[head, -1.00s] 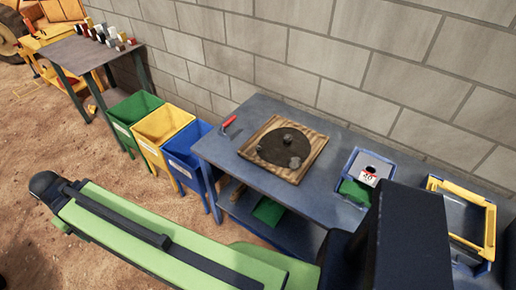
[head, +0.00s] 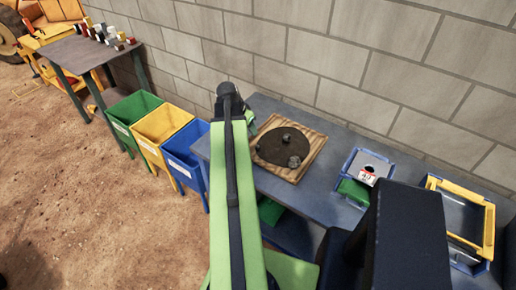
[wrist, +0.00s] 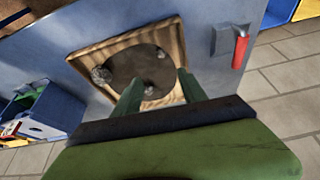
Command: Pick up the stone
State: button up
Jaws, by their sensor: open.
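Three grey stones lie apart on a dark round patch on a square wooden board (head: 311,147). In the head view, the largest stone (head: 294,161) is nearest, a smaller stone (head: 287,138) is farther back, and another stone (head: 258,148) is near the left edge. The wrist view shows a large stone (wrist: 101,74) at left, one stone (wrist: 160,53) at the top and one stone (wrist: 148,90) between the finger lines. My gripper (wrist: 157,80) is open and empty, its green fingers pointing towards the board. In the head view my arm mostly hides it, left of the board.
The board lies on a grey-blue workbench (head: 345,198) against a block wall. A red-handled lever (wrist: 241,48) is beside the board. A blue crusher box (head: 368,167) and a yellow-framed tray (head: 485,238) are at right. Green, yellow and blue bins (head: 186,152) stand at left.

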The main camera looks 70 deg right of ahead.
jog(key=b, duration=1.1)
send_over(257, 146)
jog(key=a, duration=0.3)
jog(key=f, duration=1.1)
jog(key=shift+w+d, duration=0.2)
jog(key=shift+w, duration=0.05)
jog(key=shift+d+f, duration=0.15)
jog(key=shift+f, duration=0.1)
jog(key=b+x, duration=0.4)
jog(key=x, duration=0.1)
jog(key=shift+d+b, duration=0.1)
jog(key=shift+b, duration=0.3)
jog(key=shift+r, duration=0.1)
grip_shut()
